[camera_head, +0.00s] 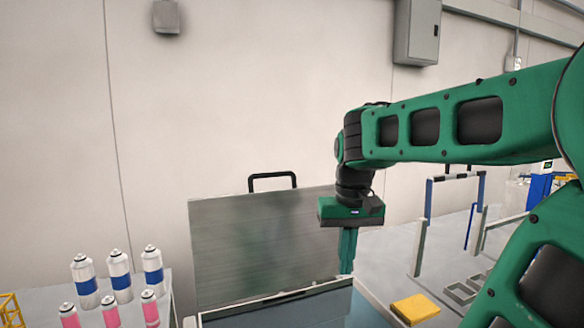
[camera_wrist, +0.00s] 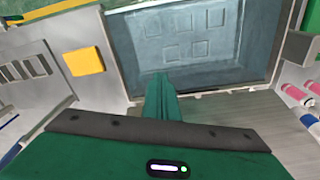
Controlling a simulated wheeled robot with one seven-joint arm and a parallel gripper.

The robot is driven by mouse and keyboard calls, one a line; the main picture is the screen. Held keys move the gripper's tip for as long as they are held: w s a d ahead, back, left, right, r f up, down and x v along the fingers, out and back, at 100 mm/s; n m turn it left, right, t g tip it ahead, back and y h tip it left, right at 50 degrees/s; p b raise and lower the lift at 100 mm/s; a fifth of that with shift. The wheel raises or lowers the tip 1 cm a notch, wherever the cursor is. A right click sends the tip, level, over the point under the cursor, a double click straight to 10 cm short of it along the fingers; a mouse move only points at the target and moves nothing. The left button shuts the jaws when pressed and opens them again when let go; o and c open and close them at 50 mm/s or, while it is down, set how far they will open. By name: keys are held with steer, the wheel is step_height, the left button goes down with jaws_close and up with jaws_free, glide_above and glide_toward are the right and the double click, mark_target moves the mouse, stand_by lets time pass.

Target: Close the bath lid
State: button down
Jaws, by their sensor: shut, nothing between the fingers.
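The bath lid (camera_head: 255,240) is a grey panel standing raised at the back of the bath, with a black handle (camera_head: 272,177) on its top edge. The bath (camera_head: 290,315) is open below it, partly cut off by the frame. In the wrist view the bath's blue-grey inside (camera_wrist: 215,65) shows several rectangular shapes on its floor. My gripper (camera_head: 346,268) points down at the lid's right edge, fingers shut and empty. In the wrist view my fingertips (camera_wrist: 160,78) overlap the bath's edge; I cannot tell whether they touch the lid.
Several spray cans with blue bands (camera_head: 119,275) and pink bands (camera_head: 110,312) stand on a table to the left. A yellow block (camera_head: 415,308) lies right of the bath. Grey frames (camera_head: 468,290) and a blue-and-white stand (camera_head: 428,205) are farther right. A wall is behind.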

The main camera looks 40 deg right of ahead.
steer(key=w+d+r+t+h, duration=0.1)
steer(key=w+d+r, duration=0.1)
steer(key=w+r, duration=1.05)
steer(key=w+d+r+t+h, duration=0.1)
steer(key=w+d+r+t, duration=0.1)
steer(key=w+r, duration=1.05)
step_height(320, 180, down, 8)
steer(key=s, duration=0.1)
steer(key=shift+s+a, duration=0.25)
steer(key=shift+a, duration=0.2)
